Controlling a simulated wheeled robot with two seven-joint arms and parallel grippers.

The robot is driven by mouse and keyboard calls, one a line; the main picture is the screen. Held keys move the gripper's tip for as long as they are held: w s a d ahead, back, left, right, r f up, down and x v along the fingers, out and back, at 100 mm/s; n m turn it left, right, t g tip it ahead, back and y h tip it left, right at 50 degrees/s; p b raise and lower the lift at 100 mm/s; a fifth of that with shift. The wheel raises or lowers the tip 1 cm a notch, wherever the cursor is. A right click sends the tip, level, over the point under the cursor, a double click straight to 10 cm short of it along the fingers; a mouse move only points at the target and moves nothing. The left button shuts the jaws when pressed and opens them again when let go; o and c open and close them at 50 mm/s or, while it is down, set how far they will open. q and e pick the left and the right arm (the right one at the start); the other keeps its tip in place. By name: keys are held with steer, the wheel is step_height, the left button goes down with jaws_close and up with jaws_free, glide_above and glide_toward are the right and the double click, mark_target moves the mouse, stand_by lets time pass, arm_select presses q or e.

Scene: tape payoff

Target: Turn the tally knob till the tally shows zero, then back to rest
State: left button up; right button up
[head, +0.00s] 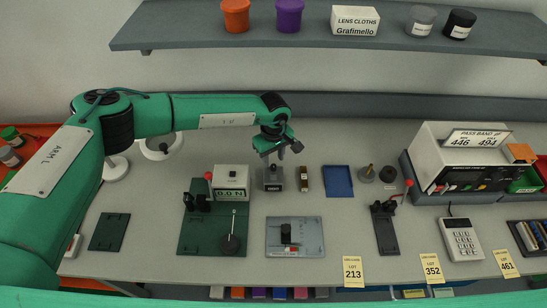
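A small grey block (273,186) with a dark label stands at the back middle of the bench, in the head view. It may be the tally, but its figures are too small to read. My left gripper (279,151) hangs over and slightly behind this block, pointing down. Its fingers are small and partly hidden by the wrist, so I cannot tell their opening or whether they touch a knob. No knob shows clearly under it. My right gripper is not in view.
A white box reading 0.0 N (231,178) stands on a green plate (196,238) just left. A brown-and-black piece (304,179) and a blue tray (338,182) are right. A grey slider panel (295,248) lies in front. A shelf (190,35) hangs above.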

mark_target(274, 165)
arm_select(q)
steer(key=shift+f+p, duration=0.35)
steer(key=shift+f, duration=1.2)
steer(key=shift+c, duration=0.2)
jaws_close()
